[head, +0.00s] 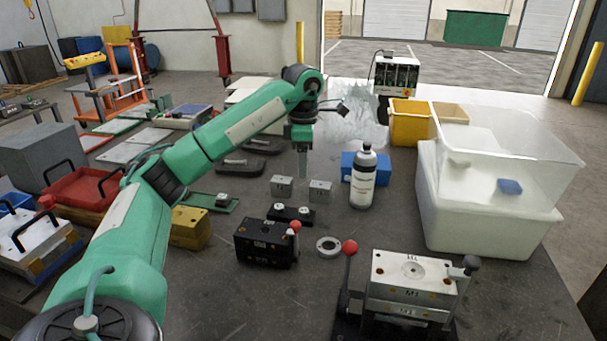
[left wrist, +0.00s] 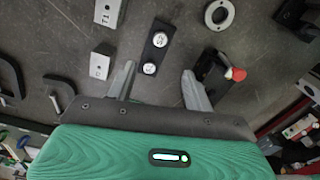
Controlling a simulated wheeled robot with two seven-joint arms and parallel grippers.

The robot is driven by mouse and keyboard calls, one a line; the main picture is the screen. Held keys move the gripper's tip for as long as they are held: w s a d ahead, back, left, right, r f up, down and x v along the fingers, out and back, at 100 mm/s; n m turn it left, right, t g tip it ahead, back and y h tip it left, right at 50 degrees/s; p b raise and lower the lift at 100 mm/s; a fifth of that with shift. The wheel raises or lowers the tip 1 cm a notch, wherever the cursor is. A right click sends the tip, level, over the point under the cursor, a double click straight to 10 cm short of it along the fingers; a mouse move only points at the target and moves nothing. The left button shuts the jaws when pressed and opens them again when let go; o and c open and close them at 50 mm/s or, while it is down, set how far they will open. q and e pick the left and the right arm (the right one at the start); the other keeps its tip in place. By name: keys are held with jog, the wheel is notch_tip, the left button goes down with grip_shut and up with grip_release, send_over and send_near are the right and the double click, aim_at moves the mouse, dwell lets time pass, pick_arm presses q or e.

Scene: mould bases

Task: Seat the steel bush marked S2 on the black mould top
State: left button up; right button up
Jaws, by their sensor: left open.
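Two round steel bushes stand on a black strip (head: 291,215). In the left wrist view they are the upper bush (left wrist: 159,40) and the lower bush (left wrist: 149,68). Their marks are too small to read surely, so I cannot tell which is S2. The black mould (head: 265,243) with a red-ball lever sits just in front of the strip; it also shows in the left wrist view (left wrist: 208,72), partly behind a finger. My left gripper (head: 303,172) is open and empty, above the table and behind the strip. In the left wrist view its fingers (left wrist: 160,71) flank the lower bush in the picture.
Two grey metal blocks (head: 282,186) (head: 320,190) stand behind the strip. A steel ring (head: 328,246) lies right of the black mould. A silver mould (head: 412,275) with levers is front right. A bottle (head: 363,180) and white bin (head: 470,215) stand right.

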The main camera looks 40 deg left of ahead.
aim_at(303, 210)
pick_arm(q)
notch_tip(303, 210, down, 14)
jog(key=shift+r, duration=0.15)
pick_arm(e)
jog(key=shift+s, duration=0.35)
pick_arm(q)
jog(key=c, duration=1.1)
jog(key=shift+r+p, duration=0.1)
jog(key=shift+p, duration=0.25)
jog(key=shift+r+p, duration=0.75)
jog(key=shift+r, duration=0.3)
pick_arm(e)
jog(key=shift+w+r, duration=0.1)
jog(key=shift+r, duration=0.7)
